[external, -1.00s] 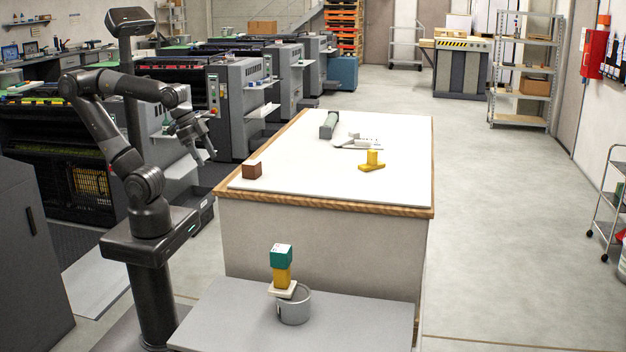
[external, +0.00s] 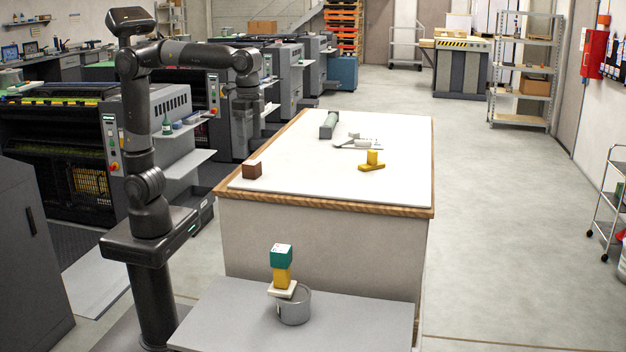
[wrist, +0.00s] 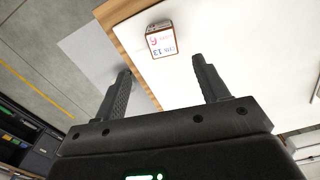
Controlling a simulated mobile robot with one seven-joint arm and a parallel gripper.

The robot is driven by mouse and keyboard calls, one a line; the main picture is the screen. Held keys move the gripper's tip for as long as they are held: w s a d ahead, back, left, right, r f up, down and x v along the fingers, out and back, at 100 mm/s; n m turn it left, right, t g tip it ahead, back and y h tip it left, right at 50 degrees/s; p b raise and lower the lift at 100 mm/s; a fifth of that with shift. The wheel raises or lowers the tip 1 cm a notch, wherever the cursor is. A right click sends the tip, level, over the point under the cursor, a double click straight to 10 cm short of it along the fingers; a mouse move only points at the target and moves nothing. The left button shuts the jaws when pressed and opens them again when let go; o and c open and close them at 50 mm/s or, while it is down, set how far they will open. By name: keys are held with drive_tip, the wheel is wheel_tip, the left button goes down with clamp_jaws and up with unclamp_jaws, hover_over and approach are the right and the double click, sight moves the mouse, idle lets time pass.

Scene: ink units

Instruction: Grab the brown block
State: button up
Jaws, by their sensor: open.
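The brown block (external: 252,170) sits on the near left corner of the white-topped table (external: 300,185), with a pale top face. In the wrist view the block (wrist: 161,40) shows its white top with red and blue printing, beyond the fingertips and roughly between them. My gripper (wrist: 162,66) is open and empty, with a clear gap between its fingers. In the external view my gripper (external: 246,133) hangs pointing down, above and behind the block, apart from it.
On the table are a yellow piece (external: 372,162), a grey-green roller-like object (external: 328,125) and a grey tool (external: 357,142). A lower grey surface (external: 225,318) in front holds a metal can (external: 294,306) beneath stacked blocks (external: 282,266). The tabletop around the block is clear.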

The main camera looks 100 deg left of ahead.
sight(252, 162)
drive_tip(key=f, duration=1)
drive_tip(key=shift+a+f, duration=0.15)
drive_tip(key=shift+a, duration=0.05)
drive_tip(key=c, duration=1.1)
